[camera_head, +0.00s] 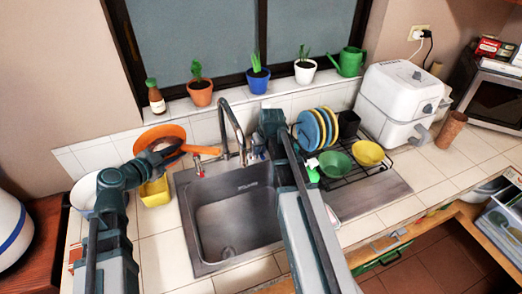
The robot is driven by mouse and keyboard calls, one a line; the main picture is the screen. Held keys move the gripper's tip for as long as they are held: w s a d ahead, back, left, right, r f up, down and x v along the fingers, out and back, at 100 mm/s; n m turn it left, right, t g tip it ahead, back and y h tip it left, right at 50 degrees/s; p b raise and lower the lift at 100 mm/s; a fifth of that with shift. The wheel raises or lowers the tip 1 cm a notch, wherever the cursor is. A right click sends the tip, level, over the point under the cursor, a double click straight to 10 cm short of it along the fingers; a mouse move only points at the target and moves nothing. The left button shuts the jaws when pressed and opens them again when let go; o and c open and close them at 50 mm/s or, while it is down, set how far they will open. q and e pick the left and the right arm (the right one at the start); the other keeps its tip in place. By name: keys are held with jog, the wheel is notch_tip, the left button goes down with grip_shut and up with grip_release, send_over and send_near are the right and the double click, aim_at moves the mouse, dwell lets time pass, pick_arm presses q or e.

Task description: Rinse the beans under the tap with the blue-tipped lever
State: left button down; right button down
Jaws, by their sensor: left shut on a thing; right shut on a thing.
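An orange strainer (160,134) is behind the left side of the sink (236,186), with its handle (203,150) pointing right toward the tap (234,125). A pale brown mass inside it may be the beans; it is too small to tell. My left gripper (168,154) is shut on the strainer, its fingertips partly hidden. The curved metal tap rises behind the sink. My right gripper (256,153) is shut beside the tap's right base, apparently on its lever; my arm hides the lever and no blue tip shows. A small red-tipped part (199,168) is left of the tap.
A yellow container (155,192) and a white bowl (83,190) are by my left arm. Right of the sink, a rack (352,178) holds plates and bowls near a green bottle (313,172). Potted plants (201,93) line the sill. The sink basin looks empty.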

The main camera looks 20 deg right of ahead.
jog(key=shift+d, duration=0.1)
jog(key=shift+d+n+y, duration=0.5)
jog(key=shift+d+n, duration=0.4)
jog(key=shift+n, duration=0.4)
jog(key=c, duration=0.8)
grip_release()
jog(key=shift+c, duration=0.2)
pick_arm(q)
jog(key=shift+r, duration=0.1)
notch_tip(320, 180, up, 11)
jog(key=p, duration=1.1)
pick_arm(e)
jog(key=v, duration=1.2)
jog(key=shift+w, duration=0.15)
